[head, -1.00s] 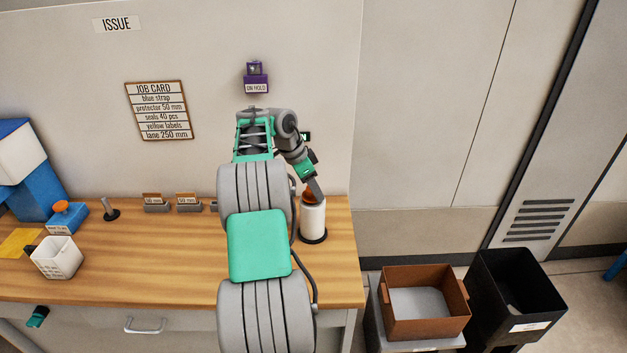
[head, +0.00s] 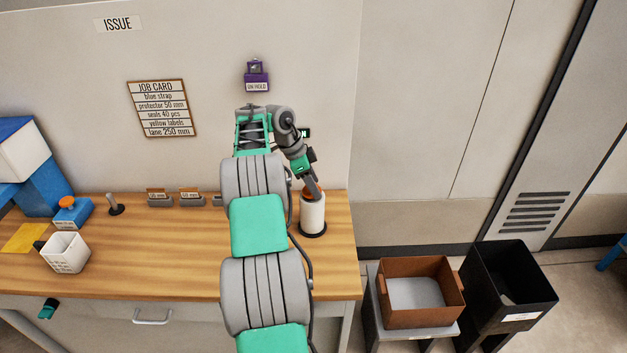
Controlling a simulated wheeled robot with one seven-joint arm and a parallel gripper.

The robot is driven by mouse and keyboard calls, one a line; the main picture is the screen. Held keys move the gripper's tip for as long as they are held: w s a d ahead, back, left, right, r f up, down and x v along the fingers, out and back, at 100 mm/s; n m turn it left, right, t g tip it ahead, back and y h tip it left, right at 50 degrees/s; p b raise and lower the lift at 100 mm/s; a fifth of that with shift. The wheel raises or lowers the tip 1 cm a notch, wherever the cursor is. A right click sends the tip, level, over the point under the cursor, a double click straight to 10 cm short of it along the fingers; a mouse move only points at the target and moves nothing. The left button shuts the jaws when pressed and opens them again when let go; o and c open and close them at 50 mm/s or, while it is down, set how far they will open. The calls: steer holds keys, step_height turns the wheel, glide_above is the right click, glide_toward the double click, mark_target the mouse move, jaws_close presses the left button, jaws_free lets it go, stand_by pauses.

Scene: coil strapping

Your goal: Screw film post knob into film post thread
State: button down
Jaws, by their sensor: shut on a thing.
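The film post (head: 312,216) is a white upright roll on a dark round base near the right end of the wooden bench. The orange-brown film post knob (head: 308,194) shows at the top of the post, partly hidden by my gripper. My gripper (head: 317,193) points down at a tilt onto the top of the post and is shut on the knob. The thread is hidden under the knob and the fingers, so I cannot tell how far the knob sits on it.
A white cup (head: 66,253), a blue dispenser (head: 71,213) and a dark upright handle (head: 115,204) stand on the bench's left. Small card holders (head: 191,199) line the back. A brown bin (head: 420,293) and a black bin (head: 507,287) stand right of the bench.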

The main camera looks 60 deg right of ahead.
steer(key=shift+c, duration=2.4)
jaws_free()
steer(key=shift+r, duration=1.75)
